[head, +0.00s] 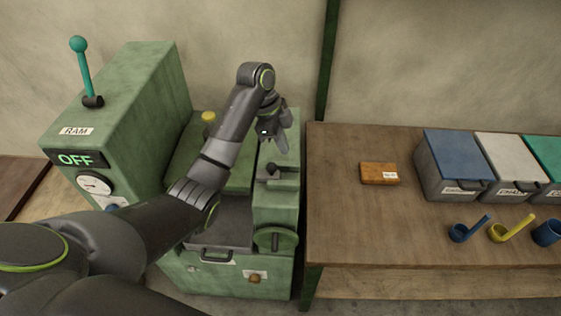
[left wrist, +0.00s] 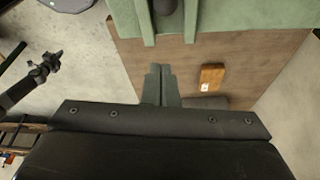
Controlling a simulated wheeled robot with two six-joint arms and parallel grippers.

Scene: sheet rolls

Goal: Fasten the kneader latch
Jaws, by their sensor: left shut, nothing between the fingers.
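The green kneader machine (head: 273,210) stands left of the table. On its narrow right section a small dark knob (head: 272,169) sticks up by a pale bar; it may be the latch handle, but no label shows. In the left wrist view a dark rounded knob (left wrist: 168,6) sits between two green rails at the top edge. My left gripper (head: 283,150) is above the machine's right section, just beyond the knob, shut and empty. Its fingers (left wrist: 161,84) lie together, apart from the knob. My right gripper (left wrist: 47,66) shows small at the left of the wrist view.
The green RAM cabinet (head: 120,120) with a teal lever and an OFF display rises at left. The wooden table (head: 335,220) holds an orange-brown block (head: 379,173), lidded bins (head: 452,165) and scoops (head: 468,230). A handwheel (head: 275,239) is on the machine's front.

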